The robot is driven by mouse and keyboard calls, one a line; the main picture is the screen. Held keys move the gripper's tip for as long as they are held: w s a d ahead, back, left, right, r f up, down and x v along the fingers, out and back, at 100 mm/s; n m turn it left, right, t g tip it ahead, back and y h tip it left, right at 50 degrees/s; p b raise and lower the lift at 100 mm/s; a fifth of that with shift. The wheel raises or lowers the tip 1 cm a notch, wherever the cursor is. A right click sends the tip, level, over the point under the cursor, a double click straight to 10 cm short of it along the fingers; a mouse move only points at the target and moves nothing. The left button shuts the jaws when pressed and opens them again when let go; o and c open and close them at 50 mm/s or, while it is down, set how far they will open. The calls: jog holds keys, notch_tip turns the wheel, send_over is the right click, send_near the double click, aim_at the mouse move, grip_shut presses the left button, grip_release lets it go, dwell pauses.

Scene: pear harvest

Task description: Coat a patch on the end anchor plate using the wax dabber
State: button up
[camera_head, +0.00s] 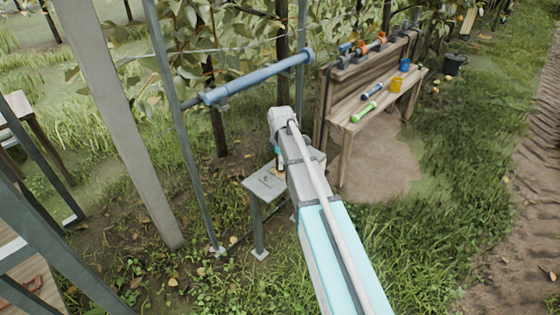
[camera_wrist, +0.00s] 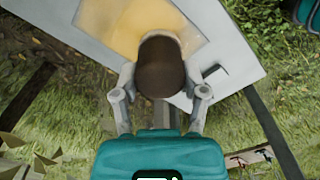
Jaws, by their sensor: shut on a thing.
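My gripper (camera_wrist: 161,92) is shut on the wax dabber (camera_wrist: 161,65), a dark brown rounded piece between its two grey fingers in the wrist view. The dabber is over a pale grey plate (camera_wrist: 232,62), which looks like the end anchor plate. A yellowish, roughly square area (camera_wrist: 138,22) shows beyond the dabber; I cannot tell whether it lies on the plate or belongs to the dabber. Contact is hidden. In the head view the plate (camera_head: 262,186) tops a short post, and my arm hides most of the gripper and the dabber.
A wooden bench (camera_head: 372,115) at the back right holds a green-handled tool (camera_head: 363,112), a blue tool (camera_head: 371,91) and a yellow cup (camera_head: 396,84). A blue tube (camera_head: 258,78) crosses between posts above the plate. A leaning grey post (camera_head: 125,130) stands left.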

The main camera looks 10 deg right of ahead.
jog(key=shift+s+d, duration=0.1)
jog(key=shift+s, duration=0.05)
jog(key=shift+s+d+f, duration=0.1)
jog(key=shift+s+d, duration=0.45)
jog(key=shift+s, duration=0.15)
jog(key=shift+s+d, duration=0.5)
jog(key=shift+s, duration=0.2)
jog(key=shift+d, duration=0.1)
jog(key=shift+w+d, duration=0.45)
jog(key=shift+d, duration=0.15)
jog(key=shift+w+a, duration=0.6)
jog(key=shift+w, duration=0.2)
jog(key=shift+w+a, duration=0.6)
jog(key=shift+w, duration=0.2)
